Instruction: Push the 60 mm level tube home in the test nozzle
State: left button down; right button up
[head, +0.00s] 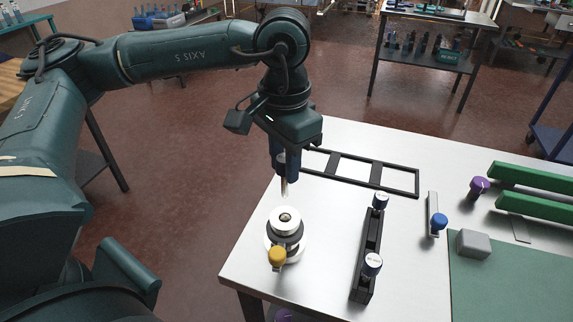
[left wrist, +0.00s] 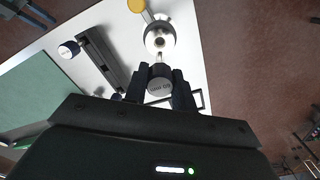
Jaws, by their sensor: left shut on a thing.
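My left gripper (head: 285,163) is shut on the level tube, pointing down over the near left corner of the table. The tube's thin metal stem (head: 284,186) hangs below the fingers, roughly upright.
A black rack (head: 367,236) right of the nozzle holds two capped tubes (head: 380,201). A flat black frame (head: 377,174) lies behind. Farther right are a blue-knobbed bar (head: 438,222), a purple knob (head: 479,186), a grey block (head: 473,243), green rails (head: 535,207) and a green mat (head: 510,280).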

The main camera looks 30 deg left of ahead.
aim_at(285, 195)
jog(key=shift+f, duration=0.15)
pick_arm(q)
jog(key=shift+f+b, duration=0.15)
jog(key=shift+b, duration=0.35)
notch_tip(285, 195, down, 3)
jog(key=b, duration=0.2)
jog(key=shift+b, duration=0.4)
jog(key=shift+f+b, duration=0.9)
jog(key=shift+b, duration=0.15)
jog(key=shift+f+b, duration=0.25)
jog(key=shift+b, duration=0.15)
pick_arm(e)
jog(key=shift+w+a+f+t+y, duration=0.15)
jog(key=shift+a+f+y, duration=0.15)
jog(key=shift+a+f, duration=0.25)
jog(key=shift+w+a+f+t+y, duration=0.15)
jog(key=shift+a+f+y, duration=0.15)
jog(key=shift+a+f, duration=0.15)
jog(key=shift+w+d, duration=0.1)
jog(key=shift+f, duration=0.3)
pick_arm(q)
jog(key=shift+f+b, duration=0.55)
jog(key=shift+b, duration=0.3)
pick_arm(e)
jog(key=shift+w, duration=0.1)
